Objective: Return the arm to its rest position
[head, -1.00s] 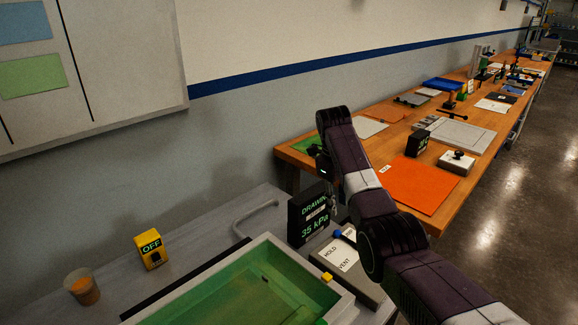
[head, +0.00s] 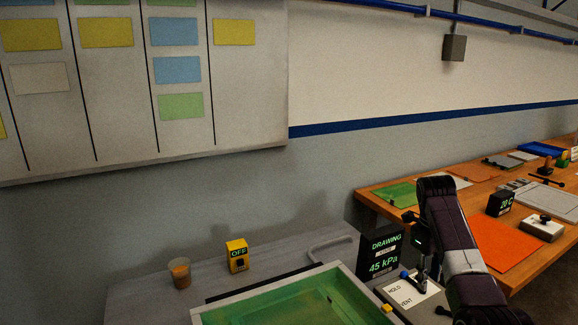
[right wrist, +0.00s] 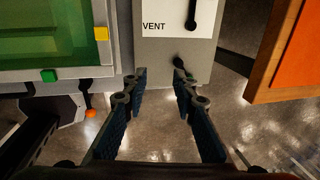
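My right arm reaches over the bench from the lower right in the head view, bent at a dark elbow. Its gripper (head: 420,264) hangs near the HOLD/VENT valve box (head: 410,296), partly hidden by the arm. In the right wrist view the gripper (right wrist: 160,76) is open, with a clear gap and nothing between its fingers. Its fingertips show near the lower edge of the valve box (right wrist: 163,55); whether they touch it I cannot tell. A black lever (right wrist: 191,14) shows on the white VENT plate. My left gripper is out of view.
A pressure display (head: 381,252) reads DRAWING, 45 kPa. A green-lined tray (head: 202,317), a yellow OFF switch (head: 237,255) and an amber-filled cup (head: 180,273) are on the grey bench. A wooden table (head: 540,271) with an orange mat (head: 503,243) stands at right.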

